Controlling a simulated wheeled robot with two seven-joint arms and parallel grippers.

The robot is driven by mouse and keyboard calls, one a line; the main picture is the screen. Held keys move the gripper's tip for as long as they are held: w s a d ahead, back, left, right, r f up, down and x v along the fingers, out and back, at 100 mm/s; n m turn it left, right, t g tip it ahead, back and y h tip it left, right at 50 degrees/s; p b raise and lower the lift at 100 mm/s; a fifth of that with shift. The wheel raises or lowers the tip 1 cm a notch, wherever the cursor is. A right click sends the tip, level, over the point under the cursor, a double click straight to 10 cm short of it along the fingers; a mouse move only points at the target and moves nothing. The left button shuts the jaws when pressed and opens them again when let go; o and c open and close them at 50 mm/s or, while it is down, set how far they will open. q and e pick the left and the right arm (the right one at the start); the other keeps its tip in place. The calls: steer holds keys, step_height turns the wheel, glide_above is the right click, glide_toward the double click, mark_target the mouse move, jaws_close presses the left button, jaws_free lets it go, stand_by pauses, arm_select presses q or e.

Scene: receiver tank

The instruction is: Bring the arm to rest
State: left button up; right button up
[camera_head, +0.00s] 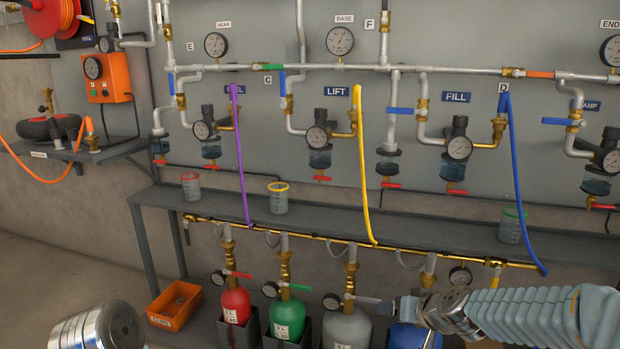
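My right arm comes in from the lower right in a pale blue ribbed sleeve with a metal wrist ring. Its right gripper (402,309) points left, in front of the cylinders on the floor, beside the grey cylinder's lever. Its fingers are too small and edge-on to show whether they are open or shut, and no held object can be made out. At the lower left only a rounded metal part of my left arm shows; the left gripper is out of the picture.
A grey shelf (400,226) with cups runs below the wall panel (270,120). Purple (241,160), yellow (362,170) and blue (523,185) hoses hang in front of it. Red (234,306), green (287,318) and grey (346,328) cylinders stand below. An orange bin (174,306) is on the floor.

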steer(key=s+a+f+g+p, duration=0.1)
steer(key=s+a+f+g, duration=0.1)
steer(key=s+f, duration=0.6)
steer(key=s+a+f+g+p, duration=0.1)
steer(key=s+a+f+g, duration=0.25)
steer(key=f, duration=0.85)
steer(key=s+a+f+g, duration=0.1)
steer(key=s+f, duration=0.3)
steer(key=s, duration=0.3)
steer(key=s+a+f+m+g+p, duration=0.1)
steer(key=s+f, duration=0.3)
steer(key=s, duration=0.4)
steer(key=shift+s+a+f+g+y, duration=0.25)
steer(key=shift+s+a+g+y, duration=0.1)
steer(key=shift+a, duration=0.15)
steer(key=shift+w, duration=0.15)
